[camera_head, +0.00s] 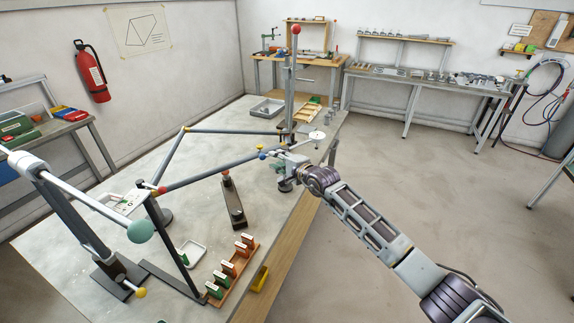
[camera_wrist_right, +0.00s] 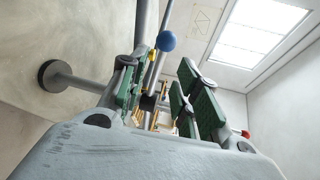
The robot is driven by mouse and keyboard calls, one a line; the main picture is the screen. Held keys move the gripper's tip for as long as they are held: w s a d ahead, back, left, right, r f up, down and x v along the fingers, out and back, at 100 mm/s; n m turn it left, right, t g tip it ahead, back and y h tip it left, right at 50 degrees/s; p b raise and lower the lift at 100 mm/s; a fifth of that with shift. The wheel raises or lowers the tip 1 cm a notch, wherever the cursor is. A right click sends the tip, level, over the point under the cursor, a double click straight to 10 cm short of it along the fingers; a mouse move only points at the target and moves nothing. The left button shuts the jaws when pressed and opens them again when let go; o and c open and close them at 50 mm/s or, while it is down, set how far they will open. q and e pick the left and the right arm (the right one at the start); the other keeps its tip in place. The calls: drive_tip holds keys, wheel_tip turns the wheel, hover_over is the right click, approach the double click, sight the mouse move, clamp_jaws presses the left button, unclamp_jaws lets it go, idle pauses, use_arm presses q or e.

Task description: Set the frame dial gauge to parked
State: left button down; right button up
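A small pale round disc (camera_head: 317,135), which looks like the dial gauge, stands near the upright post at the far right part of the bench. Its face is too small to read. My right gripper (camera_head: 284,161) is at the frame's right end, just in front of and left of the disc, and apart from it as far as I can tell. In the right wrist view its green-padded fingers (camera_wrist_right: 160,100) are spread, with a gap between them. A blue ball (camera_wrist_right: 166,41) and frame tubes show beyond the fingers. My left gripper is not in view.
The grey tube frame (camera_head: 212,176) spans the bench. A tall post with a red ball (camera_head: 296,30) stands behind the gripper. The floor at right is clear.

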drive_tip(key=shift+v, duration=2.6)
